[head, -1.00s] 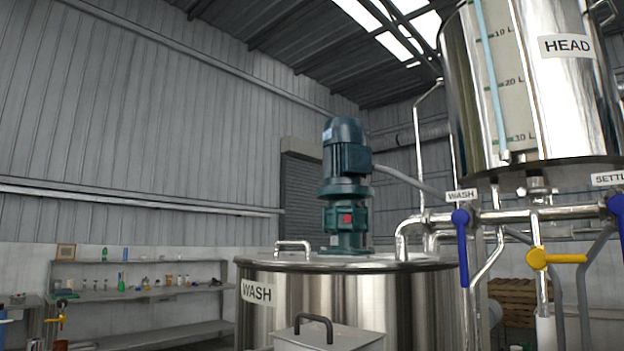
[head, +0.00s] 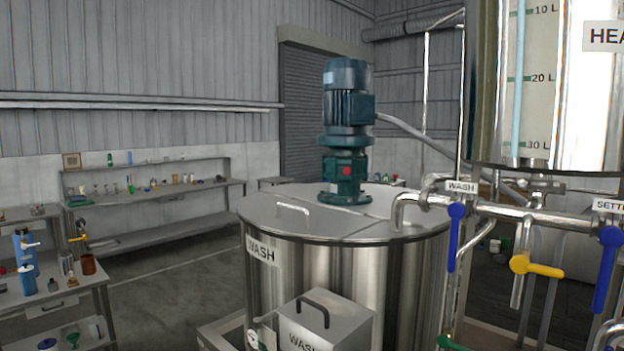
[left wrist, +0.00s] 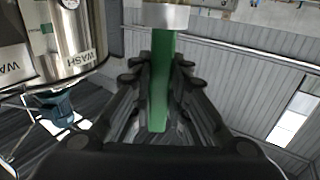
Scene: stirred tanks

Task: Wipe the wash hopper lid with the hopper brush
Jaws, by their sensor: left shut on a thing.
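The wash hopper (head: 338,335) is a small steel box labelled WASH at the front of the large wash tank, at the bottom of the head view. Its lid (head: 345,304) is closed and carries a black handle (head: 307,303). In the left wrist view, my left gripper (left wrist: 160,65) is shut on a green bar, which looks like the handle of the hopper brush (left wrist: 159,85). A pale grey block sits across the bar's far end at the top edge; bristles cannot be made out. Neither gripper shows in the head view, and my right gripper is in no view.
The large wash tank (head: 300,262) bears a green motor (head: 346,130). At right are pipes with blue (head: 456,235) and yellow (head: 540,268) valve handles under the head tank (head: 480,100). A bench with bottles (head: 55,295) and shelves (head: 150,192) stand left. Open floor lies between.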

